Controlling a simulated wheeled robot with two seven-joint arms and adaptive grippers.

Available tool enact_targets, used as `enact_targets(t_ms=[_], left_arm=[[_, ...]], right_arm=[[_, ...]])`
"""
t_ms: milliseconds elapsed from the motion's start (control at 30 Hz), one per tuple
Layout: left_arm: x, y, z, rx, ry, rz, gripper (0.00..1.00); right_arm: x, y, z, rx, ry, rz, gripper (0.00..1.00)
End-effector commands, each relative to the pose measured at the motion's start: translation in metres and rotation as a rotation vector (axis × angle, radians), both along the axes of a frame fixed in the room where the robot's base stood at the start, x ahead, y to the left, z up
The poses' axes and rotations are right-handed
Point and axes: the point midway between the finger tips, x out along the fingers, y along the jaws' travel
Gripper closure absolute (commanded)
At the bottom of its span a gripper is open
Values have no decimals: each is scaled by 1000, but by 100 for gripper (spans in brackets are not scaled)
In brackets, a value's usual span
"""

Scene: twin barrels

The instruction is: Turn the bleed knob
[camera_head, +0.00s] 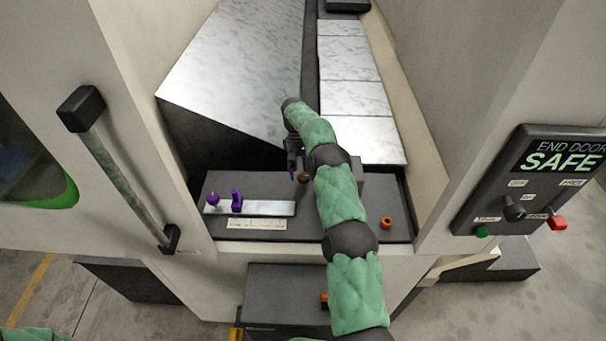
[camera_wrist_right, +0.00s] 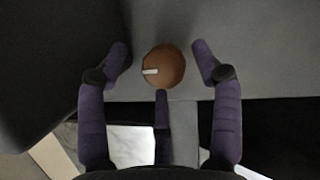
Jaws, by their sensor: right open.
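The bleed knob (camera_wrist_right: 165,72) is a round brown knob with a short white mark on its left side, in the right wrist view. It sits on a grey surface. In the head view the knob (camera_head: 304,178) shows small beside my right gripper (camera_head: 293,168). In the wrist view the purple fingers of my right gripper (camera_wrist_right: 162,62) are spread around the knob, one to its left, one to its right and one below it. Gaps show between the fingers and the knob. My left gripper is out of view; only a bit of green sleeve shows at the bottom left.
A plate with a purple ball knob (camera_head: 213,199) and purple lever (camera_head: 236,202) lies left on the dark ledge. An orange ring (camera_head: 386,222) sits right of my arm. A door handle (camera_head: 120,160) stands left, a SAFE control panel (camera_head: 525,190) right.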

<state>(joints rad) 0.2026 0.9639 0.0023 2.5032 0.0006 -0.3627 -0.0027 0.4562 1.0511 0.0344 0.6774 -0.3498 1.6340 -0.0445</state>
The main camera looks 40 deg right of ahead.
Motion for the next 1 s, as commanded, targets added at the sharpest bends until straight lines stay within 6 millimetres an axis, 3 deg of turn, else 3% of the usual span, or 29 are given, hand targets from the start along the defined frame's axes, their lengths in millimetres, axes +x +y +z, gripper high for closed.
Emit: enact_targets(t_ms=[300,500,1000], left_arm=[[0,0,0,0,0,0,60],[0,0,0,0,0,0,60],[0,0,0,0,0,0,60]], right_arm=[[0,0,57,0,-1,0,34],[-2,0,81,2,3,0,34],[-2,0,89,2,4,0,34]])
